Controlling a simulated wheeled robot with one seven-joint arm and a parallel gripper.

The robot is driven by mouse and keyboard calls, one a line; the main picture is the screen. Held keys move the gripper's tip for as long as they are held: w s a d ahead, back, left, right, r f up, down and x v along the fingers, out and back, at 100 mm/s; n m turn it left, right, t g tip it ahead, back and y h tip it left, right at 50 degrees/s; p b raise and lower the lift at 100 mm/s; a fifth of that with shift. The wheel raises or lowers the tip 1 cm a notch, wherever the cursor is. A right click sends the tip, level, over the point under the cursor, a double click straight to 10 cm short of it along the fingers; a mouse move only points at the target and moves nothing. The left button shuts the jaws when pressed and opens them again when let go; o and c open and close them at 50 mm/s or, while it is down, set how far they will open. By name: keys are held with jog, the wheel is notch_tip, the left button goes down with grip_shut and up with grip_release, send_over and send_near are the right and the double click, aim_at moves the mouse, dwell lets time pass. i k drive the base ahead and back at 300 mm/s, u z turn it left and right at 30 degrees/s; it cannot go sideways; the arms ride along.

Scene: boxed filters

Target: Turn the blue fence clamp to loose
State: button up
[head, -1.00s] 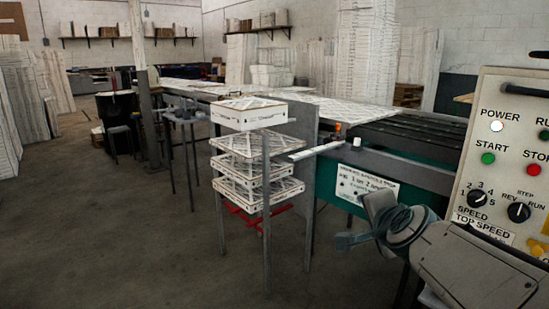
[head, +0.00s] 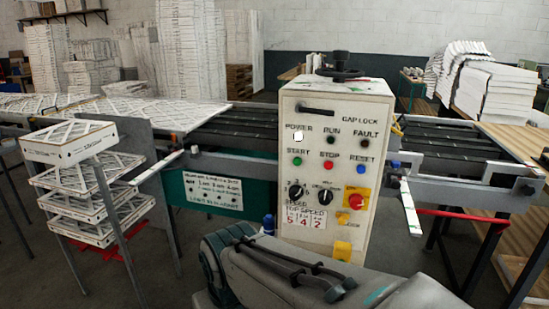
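Another small blue and orange part (head: 396,127) is partly hidden behind the panel's right edge, over the conveyor. My arm's grey links cross the bottom of the view in front of the panel. I cannot see my gripper's fingers.
The cream control panel (head: 326,150) stands at the middle with a blue reset button. The dark conveyor (head: 245,130) runs behind it. Boxed filters (head: 68,143) sit on a rack at left. A red bar (head: 465,214) and wooden table (head: 525,150) are at right.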

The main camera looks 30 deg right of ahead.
aim_at(396, 164)
jog(key=k, duration=1.1)
jog(key=z, duration=0.25)
jog(key=i, duration=0.35)
jog(key=z, duration=0.85)
jog(key=i, duration=0.45)
jog(key=z, duration=0.55)
